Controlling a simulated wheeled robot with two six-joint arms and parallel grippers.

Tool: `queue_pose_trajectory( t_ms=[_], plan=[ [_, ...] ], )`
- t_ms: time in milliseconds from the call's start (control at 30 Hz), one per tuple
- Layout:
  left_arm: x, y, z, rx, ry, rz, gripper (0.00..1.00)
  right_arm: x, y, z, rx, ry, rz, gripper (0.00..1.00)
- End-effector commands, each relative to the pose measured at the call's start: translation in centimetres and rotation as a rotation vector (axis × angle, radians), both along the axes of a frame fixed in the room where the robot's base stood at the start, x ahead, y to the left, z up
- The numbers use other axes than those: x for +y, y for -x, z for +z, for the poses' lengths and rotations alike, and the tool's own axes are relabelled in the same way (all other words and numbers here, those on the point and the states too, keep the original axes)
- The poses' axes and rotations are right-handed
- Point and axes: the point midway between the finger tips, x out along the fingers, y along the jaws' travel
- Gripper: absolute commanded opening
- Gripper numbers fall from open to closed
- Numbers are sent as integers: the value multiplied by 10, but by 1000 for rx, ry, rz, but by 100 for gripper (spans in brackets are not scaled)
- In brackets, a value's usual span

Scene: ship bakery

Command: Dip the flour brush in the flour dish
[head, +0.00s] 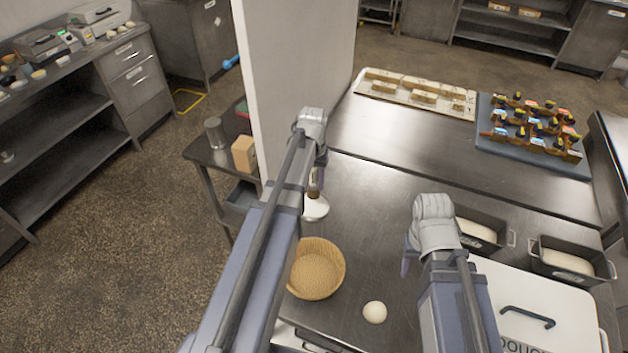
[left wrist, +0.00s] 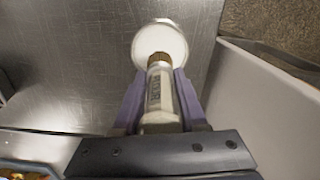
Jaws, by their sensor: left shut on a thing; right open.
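My left gripper (head: 318,178) is shut on the flour brush, holding it by its pale, lettered handle (left wrist: 160,95). The brush's brown bristle end (left wrist: 160,58) points at the round white flour dish (left wrist: 155,40) and overlaps its near edge in the left wrist view. In the head view the brush (head: 314,190) is over the dish (head: 316,210), mostly hidden by my left arm. I cannot tell whether the bristles touch the flour. My right gripper (head: 406,262) is open and empty, above the worktop to the right.
A wicker basket (head: 318,268) and a dough ball (head: 374,312) sit on the steel worktop (head: 365,205). Loaf tins (head: 484,246) and a lidded white box (head: 550,305) stand at right. A white wall panel (head: 292,70) rises close to the left arm.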

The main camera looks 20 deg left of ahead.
Motion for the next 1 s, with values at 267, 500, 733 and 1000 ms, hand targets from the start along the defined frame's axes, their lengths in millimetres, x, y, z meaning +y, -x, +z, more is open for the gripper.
queue_pose_trajectory(
  t_ms=[267,500,733,1000],
  plan=[
    [0,0,-34,0,0,0,0,0,0,-34,0,0,-1,50],
    [0,0,-43,0,0,0,0,0,0,-43,0,0,-1,50],
    [0,0,-42,0,0,0,0,0,0,-42,0,0,-1,50],
    [0,0,-42,0,0,0,0,0,0,-42,0,0,-1,50]
  ],
)
